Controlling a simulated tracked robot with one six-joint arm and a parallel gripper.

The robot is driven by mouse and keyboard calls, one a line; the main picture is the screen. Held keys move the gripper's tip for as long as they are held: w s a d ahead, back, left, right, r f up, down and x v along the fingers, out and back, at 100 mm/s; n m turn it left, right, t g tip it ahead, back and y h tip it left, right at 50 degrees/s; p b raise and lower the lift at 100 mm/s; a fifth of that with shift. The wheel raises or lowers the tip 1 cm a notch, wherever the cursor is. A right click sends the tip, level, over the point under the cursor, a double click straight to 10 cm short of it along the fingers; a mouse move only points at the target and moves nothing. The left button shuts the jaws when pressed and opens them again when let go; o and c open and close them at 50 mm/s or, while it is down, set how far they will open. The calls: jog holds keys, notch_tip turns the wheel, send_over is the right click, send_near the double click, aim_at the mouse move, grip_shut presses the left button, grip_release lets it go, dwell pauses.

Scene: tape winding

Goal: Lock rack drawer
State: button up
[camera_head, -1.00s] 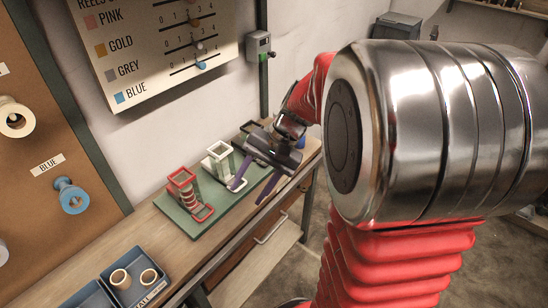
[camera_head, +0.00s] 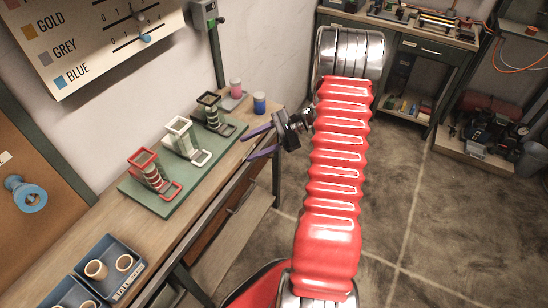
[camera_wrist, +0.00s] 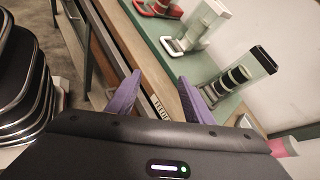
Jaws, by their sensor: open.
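The drawer (camera_head: 216,229) shows as a reddish-brown wooden front under the workbench, with a bar handle; part of it is hidden by the bench edge. Whether it is fully closed or locked I cannot tell, and I cannot make out a lock. The rack of red, white and black stands on a green board (camera_head: 131,189) sits on the bench above. My gripper (camera_head: 246,148) is open and empty, with its purple fingers at the bench's front edge near the black stand. In the wrist view my gripper (camera_wrist: 160,76) points across the bench edge, where a small printed label shows.
A pink pot (camera_head: 236,88) and a blue pot (camera_head: 260,103) stand at the bench's far end. Blue trays (camera_head: 118,256) with rolls sit at the near end. A grey wall box (camera_head: 204,16) hangs above. Open concrete floor lies right of the bench.

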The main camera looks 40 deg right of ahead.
jog(key=s+d+f+m+t, duration=0.2)
jog(key=d+f+m+t, duration=0.35)
jog(key=d+f, duration=0.5)
jog(key=m+t+h, duration=0.5)
jog(key=m, duration=0.2)
send_near(272, 156)
jog(key=v, duration=0.5)
jog(key=shift+w+d, duration=0.15)
jog(key=shift+d, duration=0.2)
jog(key=x, duration=1.3)
jog(key=shift+w+a, duration=0.25)
jog(key=shift+w, duration=0.1)
jog(key=shift+f, duration=0.1)
jog(key=c, duration=1)
jog(key=shift+a, duration=0.2)
jog(key=shift+c, duration=0.2)
jog(key=shift+d, duration=0.1)
